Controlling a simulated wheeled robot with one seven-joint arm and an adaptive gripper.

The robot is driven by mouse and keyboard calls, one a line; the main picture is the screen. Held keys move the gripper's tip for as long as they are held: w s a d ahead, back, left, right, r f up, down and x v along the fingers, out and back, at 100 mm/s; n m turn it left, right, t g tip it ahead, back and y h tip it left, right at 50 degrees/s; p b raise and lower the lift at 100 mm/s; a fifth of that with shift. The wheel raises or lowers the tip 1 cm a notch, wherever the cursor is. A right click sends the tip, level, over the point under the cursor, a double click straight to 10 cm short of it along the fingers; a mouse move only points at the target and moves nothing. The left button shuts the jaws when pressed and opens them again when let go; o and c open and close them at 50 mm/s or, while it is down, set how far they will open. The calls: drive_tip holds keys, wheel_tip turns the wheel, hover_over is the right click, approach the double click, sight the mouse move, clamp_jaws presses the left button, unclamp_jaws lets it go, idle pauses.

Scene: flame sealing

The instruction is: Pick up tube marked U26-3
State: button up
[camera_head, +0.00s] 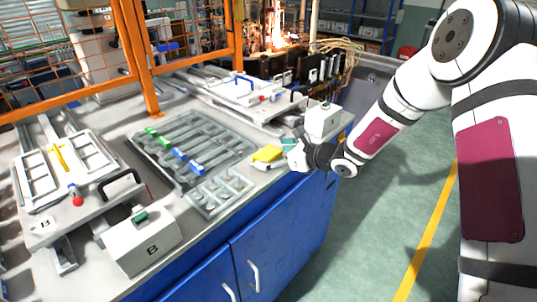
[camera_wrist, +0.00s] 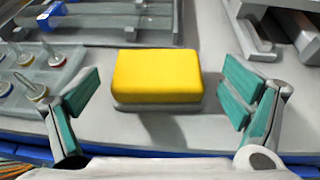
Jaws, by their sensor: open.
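A grey tray (camera_head: 218,136) on the bench holds several tubes lying in slots, with green and blue parts; no marking on them can be read, so I cannot tell which is U26-3. A green-banded tube (camera_head: 152,131) lies towards the tray's left, and a blue-banded tube (camera_head: 180,154) nearer its middle. In the wrist view a blue part (camera_wrist: 45,22) of one tube shows at the upper left. My gripper (camera_wrist: 160,98) is open with teal finger pads, empty, at the bench's front edge, right of the tray. A yellow block (camera_wrist: 157,76) appears between and beyond its fingers.
A small rack (camera_head: 222,190) with several pegs sits in front of the tray. A white box marked B (camera_head: 140,245) stands at front left, and another white box (camera_head: 322,119) behind my gripper. An orange mesh fence (camera_head: 150,95) stands behind the bench.

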drive_tip(key=v, duration=1.1)
drive_tip(key=shift+d+r, duration=0.2)
drive_tip(key=shift+d, duration=0.1)
